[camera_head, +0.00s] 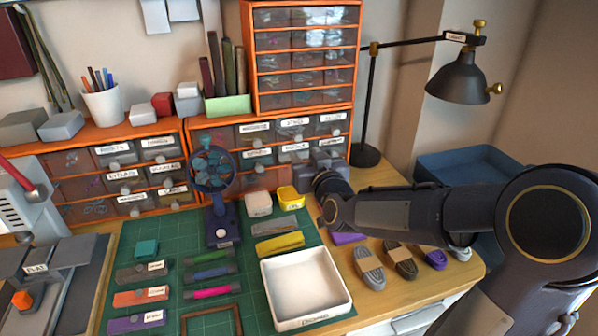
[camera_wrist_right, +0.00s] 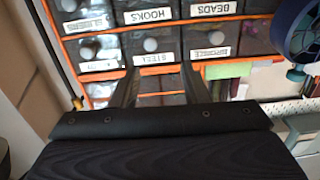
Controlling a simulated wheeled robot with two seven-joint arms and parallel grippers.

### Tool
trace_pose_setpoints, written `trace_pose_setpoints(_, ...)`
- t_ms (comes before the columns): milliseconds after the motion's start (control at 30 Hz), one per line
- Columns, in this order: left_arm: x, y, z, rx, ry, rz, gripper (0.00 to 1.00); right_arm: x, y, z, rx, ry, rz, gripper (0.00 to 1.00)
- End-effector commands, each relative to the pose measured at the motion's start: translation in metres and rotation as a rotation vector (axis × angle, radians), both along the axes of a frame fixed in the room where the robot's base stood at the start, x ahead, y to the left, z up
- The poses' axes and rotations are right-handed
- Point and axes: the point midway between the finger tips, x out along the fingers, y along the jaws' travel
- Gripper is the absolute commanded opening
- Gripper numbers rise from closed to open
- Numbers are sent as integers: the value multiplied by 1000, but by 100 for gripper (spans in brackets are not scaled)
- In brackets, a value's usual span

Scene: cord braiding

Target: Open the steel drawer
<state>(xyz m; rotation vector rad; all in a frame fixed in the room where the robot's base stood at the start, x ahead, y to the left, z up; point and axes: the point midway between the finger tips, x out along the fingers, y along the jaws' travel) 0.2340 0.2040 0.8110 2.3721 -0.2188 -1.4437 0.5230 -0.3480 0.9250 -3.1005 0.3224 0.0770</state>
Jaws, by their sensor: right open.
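The steel drawer (camera_wrist_right: 152,40), with a round pale knob and a "STEEL" label, shows upside down in the right wrist view. In the head view the steel drawer (camera_head: 294,131) appears to be the upper middle one of the lower right cabinet. It looks shut, its front level with its neighbours. My right gripper (camera_wrist_right: 157,76) is open, one finger on each side of the label in the wrist view. In the head view the right gripper (camera_head: 322,163) is in front of the cabinet; whether it touches the knob is unclear. My left gripper is out of view.
Neighbouring drawers carry the labels hooks (camera_wrist_right: 150,15), beads (camera_wrist_right: 210,10) and bronze (camera_wrist_right: 209,42). A blue fan (camera_head: 213,180) stands left of the gripper. A white tray (camera_head: 342,303), cord bundles (camera_head: 400,262) and a lamp (camera_head: 460,80) are nearby.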

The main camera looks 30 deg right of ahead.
Motion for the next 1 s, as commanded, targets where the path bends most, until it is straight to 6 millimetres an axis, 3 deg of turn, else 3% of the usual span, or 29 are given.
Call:
trace_pose_setpoints(33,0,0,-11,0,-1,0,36,4,-3,-11,-11,-19,-11,41)
trace_pose_setpoints(100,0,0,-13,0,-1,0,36,8,-6,-11,-22,-38,-23,41)
trace_pose_setpoints(600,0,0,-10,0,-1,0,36,73,-24,-8,-27,-46,-29,41)
trace_pose_setpoints(1000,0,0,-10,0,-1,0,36,83,-26,-8,-27,-47,-29,41)
